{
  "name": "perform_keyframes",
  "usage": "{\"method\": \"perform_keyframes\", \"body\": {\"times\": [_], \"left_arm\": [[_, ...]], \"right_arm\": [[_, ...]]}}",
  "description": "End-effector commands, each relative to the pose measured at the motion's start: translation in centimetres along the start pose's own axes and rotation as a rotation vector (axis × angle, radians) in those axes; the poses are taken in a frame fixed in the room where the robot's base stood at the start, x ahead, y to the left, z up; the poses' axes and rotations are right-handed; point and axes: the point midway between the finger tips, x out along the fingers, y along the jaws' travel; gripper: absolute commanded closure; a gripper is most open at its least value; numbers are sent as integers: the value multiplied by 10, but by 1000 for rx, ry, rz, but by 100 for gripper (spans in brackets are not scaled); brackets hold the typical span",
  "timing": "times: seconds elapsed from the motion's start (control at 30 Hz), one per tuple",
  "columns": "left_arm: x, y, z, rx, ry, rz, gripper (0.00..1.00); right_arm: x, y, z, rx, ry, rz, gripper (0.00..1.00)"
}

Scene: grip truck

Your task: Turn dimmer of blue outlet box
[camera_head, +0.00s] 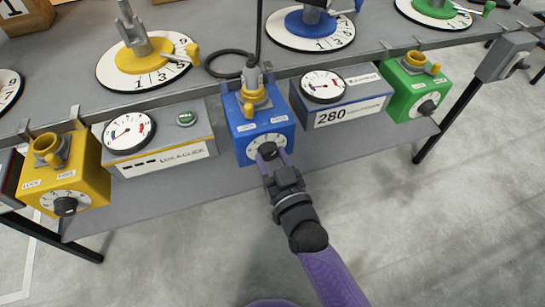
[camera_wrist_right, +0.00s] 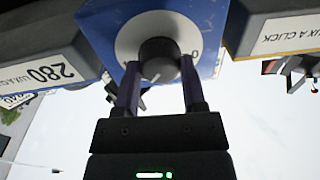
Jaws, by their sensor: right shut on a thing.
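The blue outlet box (camera_head: 262,129) hangs at the front edge of the table, near the middle of the head view. Its black dimmer knob (camera_head: 268,149) sits on a white round dial on the front face. My right gripper (camera_head: 272,160) reaches up from below and is shut on the knob. In the right wrist view, the two purple fingers (camera_wrist_right: 160,82) stand on either side of the knob (camera_wrist_right: 157,60), in front of the white dial (camera_wrist_right: 142,36) on the blue box (camera_wrist_right: 97,18). My left gripper is not in view.
A grey meter box marked 280 (camera_head: 345,107) stands close right of the blue box, and another grey meter box (camera_head: 160,142) stands to its left. A yellow outlet box (camera_head: 85,175) and a green outlet box (camera_head: 408,92) hang farther out. A black cable (camera_head: 258,35) runs into the blue box's top. The floor below is clear.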

Motion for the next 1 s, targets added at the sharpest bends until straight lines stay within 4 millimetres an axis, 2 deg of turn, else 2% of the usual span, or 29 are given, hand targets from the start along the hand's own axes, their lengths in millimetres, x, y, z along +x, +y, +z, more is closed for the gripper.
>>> {"method": "perform_keyframes", "body": {"times": [0.07,0.1,0.23,0.57,0.67,0.9,1.0], "left_arm": [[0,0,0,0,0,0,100],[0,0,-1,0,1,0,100],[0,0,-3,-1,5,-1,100],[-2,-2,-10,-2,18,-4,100],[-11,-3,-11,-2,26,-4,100],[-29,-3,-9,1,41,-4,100],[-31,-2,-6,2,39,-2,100]], "right_arm": [[-1,0,2,0,-4,-1,100],[-1,0,2,0,-4,-1,38],[0,0,1,-1,-3,-1,12],[-5,0,0,-2,-2,0,12],[-21,0,-2,-2,-4,-1,12],[-80,0,-2,-2,-5,-2,12],[-94,0,-1,-1,-4,-1,12]]}}
